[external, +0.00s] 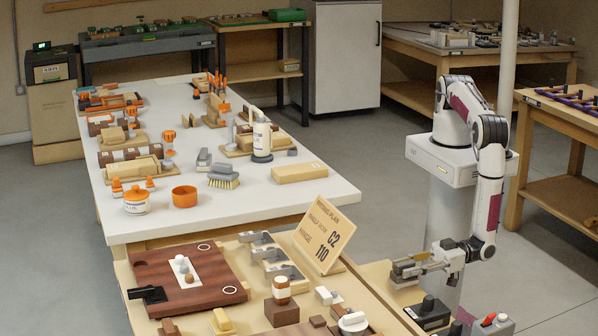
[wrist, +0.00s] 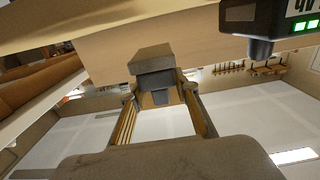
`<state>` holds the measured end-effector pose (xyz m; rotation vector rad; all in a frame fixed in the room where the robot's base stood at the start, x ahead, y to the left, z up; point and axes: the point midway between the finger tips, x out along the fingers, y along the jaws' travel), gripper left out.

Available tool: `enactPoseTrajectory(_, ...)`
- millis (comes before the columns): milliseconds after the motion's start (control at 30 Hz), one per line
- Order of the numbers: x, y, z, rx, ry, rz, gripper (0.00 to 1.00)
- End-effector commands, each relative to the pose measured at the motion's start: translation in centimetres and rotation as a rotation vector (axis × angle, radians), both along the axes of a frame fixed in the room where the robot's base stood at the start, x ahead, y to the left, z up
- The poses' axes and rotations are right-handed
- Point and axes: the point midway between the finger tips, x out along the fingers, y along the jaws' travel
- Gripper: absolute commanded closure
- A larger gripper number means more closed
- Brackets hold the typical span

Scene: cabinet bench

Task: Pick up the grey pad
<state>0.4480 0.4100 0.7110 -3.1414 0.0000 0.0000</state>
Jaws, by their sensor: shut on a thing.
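The grey pad (wrist: 152,62) is a dark grey block with a narrower lower part. In the wrist view it sits between the two tan fingertips of my gripper (wrist: 160,92), which is shut on it. In the external view my gripper (external: 410,265) is at the lower right, low beside the right edge of the near bench. A grey piece shows at its jaws there, too small to make out clearly.
In the wrist view a black device with green lights (wrist: 262,22) is close at the upper right. A black item (external: 428,312) stands below my gripper in the external view. The near bench holds a brown board (external: 160,262) and an upright sign (external: 324,234). Open floor lies behind.

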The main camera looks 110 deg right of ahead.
Motion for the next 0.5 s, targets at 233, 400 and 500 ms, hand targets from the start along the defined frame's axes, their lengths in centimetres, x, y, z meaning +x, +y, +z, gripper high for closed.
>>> enactPoseTrajectory(233, 0.0, 0.0, 3.1, 0.001, -0.001, 0.000, 0.93)
enactPoseTrajectory(400, 0.0, 0.0, 4.6, 0.001, -0.001, 0.000, 0.93)
enactPoseTrajectory(500, 0.0, 0.0, 5.2, 0.001, 0.000, 0.000, 0.93)
